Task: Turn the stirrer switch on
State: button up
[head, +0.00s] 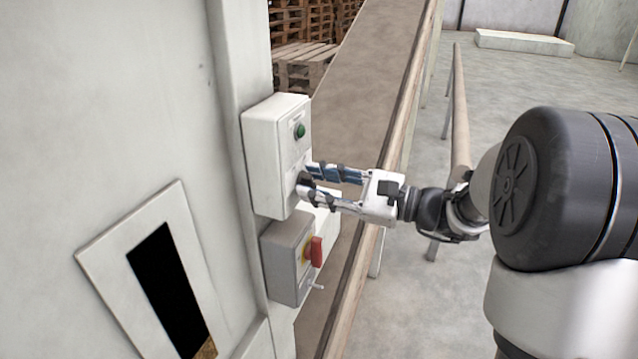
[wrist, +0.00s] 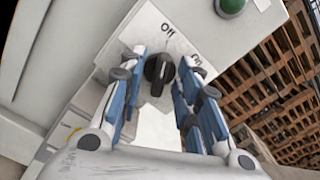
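The stirrer switch is a black rotary knob (wrist: 159,70) on the face of a white control box (head: 262,160). In the wrist view a label "Off" stands above the knob and another label, which seems to read "On", is to its right. The knob's pointer line is near upright in the picture, tilted slightly right. My gripper (wrist: 158,84) is open, with one blue-padded finger on each side of the knob and gaps between them and it. In the head view my gripper (head: 306,184) reaches the box from the right and its fingertips partly hide the knob.
A green button (head: 299,131) is above the knob on the same box. Below is a grey box (head: 285,262) with a red handle (head: 316,251). A slotted panel (head: 110,262) is on the left wall. A sloping conveyor (head: 372,75) with rails runs behind; wooden pallets (head: 300,58) stand beyond.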

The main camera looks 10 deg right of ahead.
grip_shut()
